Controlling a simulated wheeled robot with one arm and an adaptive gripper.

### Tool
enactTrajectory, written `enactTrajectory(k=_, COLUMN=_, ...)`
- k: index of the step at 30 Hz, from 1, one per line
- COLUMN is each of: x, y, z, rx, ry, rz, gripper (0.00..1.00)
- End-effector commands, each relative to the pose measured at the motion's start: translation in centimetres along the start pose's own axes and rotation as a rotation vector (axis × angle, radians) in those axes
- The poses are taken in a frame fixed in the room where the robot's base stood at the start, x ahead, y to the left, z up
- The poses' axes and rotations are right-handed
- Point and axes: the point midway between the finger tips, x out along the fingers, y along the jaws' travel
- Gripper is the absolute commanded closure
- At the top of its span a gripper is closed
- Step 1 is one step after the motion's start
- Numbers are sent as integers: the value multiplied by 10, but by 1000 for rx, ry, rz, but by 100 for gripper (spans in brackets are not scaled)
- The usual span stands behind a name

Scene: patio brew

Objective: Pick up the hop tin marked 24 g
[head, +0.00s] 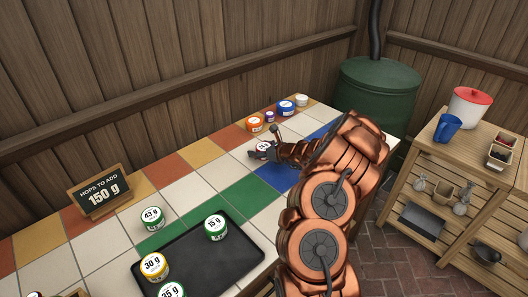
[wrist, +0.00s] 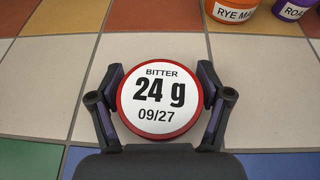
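The hop tin marked 24 g (wrist: 160,100) stands upright on a cream tile of the counter. Its round white lid has a red rim and reads BITTER, 24 g, 09/27. My gripper (wrist: 160,75) is over it, with one dark finger on each side of the tin. The fingers look spread, with slim gaps beside the rim; contact lower down is hidden. In the head view the tin (head: 263,146) shows small between the fingers of my gripper (head: 264,151), with my copper arm reaching in from the right.
Rye malt (wrist: 245,14) and another tub (wrist: 292,9) stand just beyond, in the row at the counter's back. A black tray (head: 190,262) holds several tins; the 43 g tin (head: 152,217) stands beside it. A hops sign (head: 100,192) reads 150 g. Tiles around the tin are clear.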

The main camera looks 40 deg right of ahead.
Motion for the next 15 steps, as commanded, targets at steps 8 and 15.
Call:
enactTrajectory(k=8, x=0, y=0, z=0, rx=0, ry=0, rz=0, gripper=56)
enactTrajectory(k=15, x=0, y=0, z=0, rx=0, ry=0, rz=0, gripper=72)
